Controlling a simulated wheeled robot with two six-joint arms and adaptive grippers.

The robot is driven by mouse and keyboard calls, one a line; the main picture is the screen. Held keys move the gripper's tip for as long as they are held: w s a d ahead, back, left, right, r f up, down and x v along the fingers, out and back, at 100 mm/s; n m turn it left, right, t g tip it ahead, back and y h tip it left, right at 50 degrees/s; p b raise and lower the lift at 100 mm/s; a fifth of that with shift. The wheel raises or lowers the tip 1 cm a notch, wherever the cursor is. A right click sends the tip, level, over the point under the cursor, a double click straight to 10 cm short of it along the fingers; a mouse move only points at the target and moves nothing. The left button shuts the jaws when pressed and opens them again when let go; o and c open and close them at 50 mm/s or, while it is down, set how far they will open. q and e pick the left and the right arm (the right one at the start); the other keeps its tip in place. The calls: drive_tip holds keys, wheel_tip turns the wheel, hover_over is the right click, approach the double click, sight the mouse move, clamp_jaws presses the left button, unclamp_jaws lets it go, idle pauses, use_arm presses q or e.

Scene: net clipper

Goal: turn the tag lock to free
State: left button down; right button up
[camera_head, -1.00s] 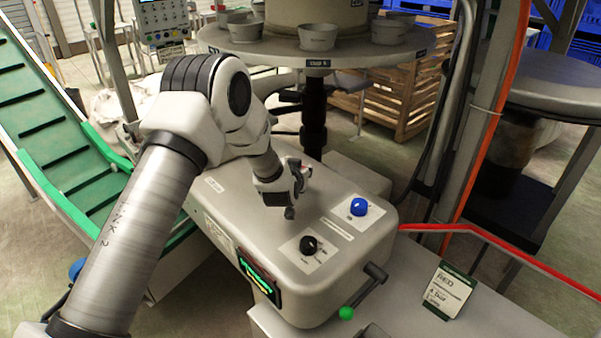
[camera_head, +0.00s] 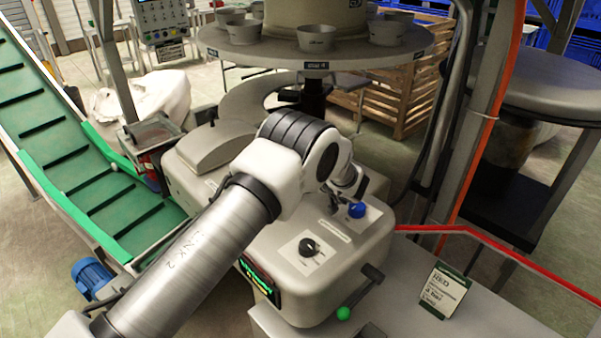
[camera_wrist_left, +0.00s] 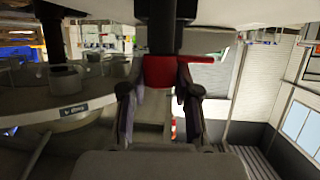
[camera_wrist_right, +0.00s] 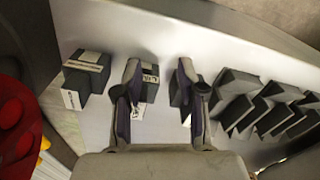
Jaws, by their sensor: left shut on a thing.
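The white clipper machine (camera_head: 282,250) has a black knob (camera_head: 307,246) on a pale label plate and a blue knob (camera_head: 357,209) farther back. The labels are too small to read, so I cannot tell which part is the tag lock. My left arm reaches over the machine, and its wrist mostly hides the left gripper (camera_head: 336,203) near the blue knob. In the left wrist view, the left gripper (camera_wrist_left: 160,88) is shut on a red piece (camera_wrist_left: 165,71) below a dark stem. My right gripper (camera_wrist_right: 159,72) is open above dark labelled blocks (camera_wrist_right: 150,84).
A lever with a green ball (camera_head: 344,313) sticks out in front. A small sign (camera_head: 444,290) stands on the grey table. A round table with cups (camera_head: 315,55) is behind, and a green conveyor (camera_head: 85,165) is at left. More dark blocks (camera_wrist_right: 240,100) lie right of my right gripper.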

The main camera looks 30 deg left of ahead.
use_arm(q)
drive_tip(key=shift+n+g+y, duration=0.3)
drive_tip(key=shift+n+g, duration=0.3)
drive_tip(key=shift+g, duration=0.1)
drive_tip(key=shift+r, duration=0.1)
drive_tip(key=c, duration=1)
unclamp_jaws()
drive_tip(key=shift+o, duration=0.8)
drive_tip(key=shift+w+a, duration=0.1)
drive_tip(key=shift+a, duration=0.1)
drive_tip(key=shift+d, duration=0.1)
drive_tip(key=v, duration=1.1)
drive_tip(key=shift+d, duration=0.35)
drive_tip(key=shift+r, duration=0.1)
